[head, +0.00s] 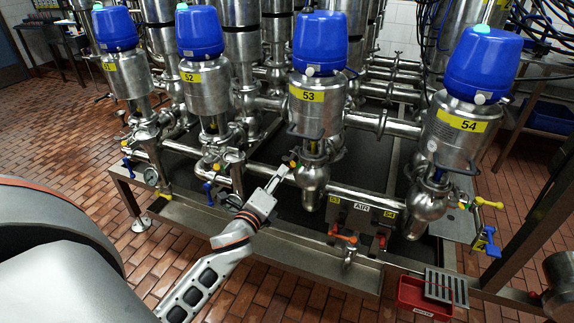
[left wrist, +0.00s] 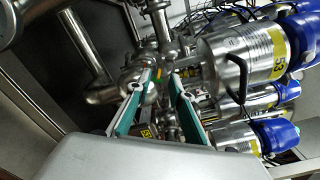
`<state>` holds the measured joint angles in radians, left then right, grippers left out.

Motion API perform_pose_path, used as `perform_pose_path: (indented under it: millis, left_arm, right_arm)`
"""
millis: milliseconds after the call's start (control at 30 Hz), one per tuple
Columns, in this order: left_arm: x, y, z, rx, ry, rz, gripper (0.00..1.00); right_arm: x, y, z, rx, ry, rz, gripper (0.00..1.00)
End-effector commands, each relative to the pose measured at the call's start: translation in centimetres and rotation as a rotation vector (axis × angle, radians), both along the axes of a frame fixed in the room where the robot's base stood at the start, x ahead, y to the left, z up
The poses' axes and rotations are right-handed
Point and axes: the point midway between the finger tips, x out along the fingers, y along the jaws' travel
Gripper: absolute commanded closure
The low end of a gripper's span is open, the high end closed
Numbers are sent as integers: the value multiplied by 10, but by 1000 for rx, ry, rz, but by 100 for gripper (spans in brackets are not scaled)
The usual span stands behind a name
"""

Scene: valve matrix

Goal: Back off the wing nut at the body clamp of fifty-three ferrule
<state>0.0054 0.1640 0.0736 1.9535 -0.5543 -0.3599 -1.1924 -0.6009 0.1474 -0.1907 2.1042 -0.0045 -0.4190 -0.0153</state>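Valve 53 (head: 318,93) has a blue cap, a steel cylinder and a yellow "53" label. It also shows in the left wrist view (left wrist: 237,57), lying sideways. Its body clamp area (head: 311,150) is below the cylinder, with a small yellow-green piece (head: 293,163) on its left side. I cannot tell for certain whether that piece is the wing nut. My left gripper (head: 284,172) points at it from the lower left. In the left wrist view its teal-padded fingers (left wrist: 159,76) are apart, with small yellow-orange parts visible between the tips. My right gripper is not in view.
Valves 52 (head: 203,88) and 54 (head: 456,120) stand either side, joined by steel pipes. A red bin (head: 424,302) sits by the steel frame. Tiled floor (head: 290,290) in front is mostly clear.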

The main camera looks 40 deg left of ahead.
Motion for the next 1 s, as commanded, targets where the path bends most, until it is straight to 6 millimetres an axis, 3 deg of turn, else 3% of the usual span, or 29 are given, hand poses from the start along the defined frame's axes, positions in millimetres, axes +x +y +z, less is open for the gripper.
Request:
perform_pose_path:
  millis: [167,600,1000]
  left_arm:
    - [12,4,3,17,-3,3,79]
    - [69,18,1,13,-1,2,79]
    - [77,19,2,13,-1,2,79]
  right_arm:
    - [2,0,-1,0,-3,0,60]
    - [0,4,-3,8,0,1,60]
    - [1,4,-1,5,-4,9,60]
